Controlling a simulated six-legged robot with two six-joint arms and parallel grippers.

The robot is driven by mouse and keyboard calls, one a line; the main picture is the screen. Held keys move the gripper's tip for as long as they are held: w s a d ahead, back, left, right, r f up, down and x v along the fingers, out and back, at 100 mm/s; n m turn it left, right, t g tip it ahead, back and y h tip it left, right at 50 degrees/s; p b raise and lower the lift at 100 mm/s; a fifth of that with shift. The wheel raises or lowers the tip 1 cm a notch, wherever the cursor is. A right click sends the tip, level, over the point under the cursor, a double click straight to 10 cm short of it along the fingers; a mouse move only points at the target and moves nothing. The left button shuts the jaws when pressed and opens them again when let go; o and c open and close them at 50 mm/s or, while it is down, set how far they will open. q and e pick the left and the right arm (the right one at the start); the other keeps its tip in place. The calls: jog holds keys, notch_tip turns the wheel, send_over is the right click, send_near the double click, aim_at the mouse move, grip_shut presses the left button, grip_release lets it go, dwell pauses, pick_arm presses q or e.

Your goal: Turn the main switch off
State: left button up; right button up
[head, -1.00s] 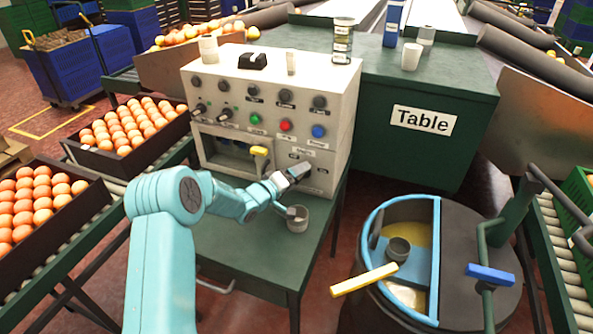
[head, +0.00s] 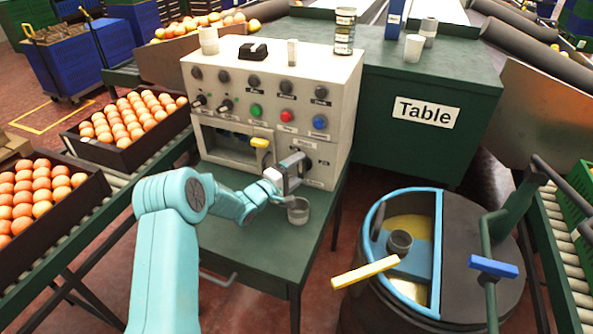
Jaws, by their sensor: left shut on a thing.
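The white control box (head: 228,86) stands on a green table, with several black knobs and green, red and blue buttons on its front. The main switch sits at the lower right of that front, where small labels show; my gripper covers it. My left gripper (head: 292,170) is at this spot, shut on the main switch as far as I can see. The contact itself is hidden behind the gripper. The switch's exact position cannot be told. My right gripper is not in view.
A yellow handle (head: 260,143) is just left of my gripper. A small grey cup (head: 298,212) stands on the green table below it. A round drum (head: 468,262) with yellow and blue handles is at right. Crates of oranges (head: 45,215) are at left.

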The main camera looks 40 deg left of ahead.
pick_arm(q)
jog(key=o, duration=1)
jog(key=shift+s, duration=0.1)
jog(key=s+a, duration=0.1)
jog(key=s, duration=0.9)
jog(key=s+a+p, duration=0.1)
jog(key=s, duration=0.5)
jog(key=shift+a, duration=0.3)
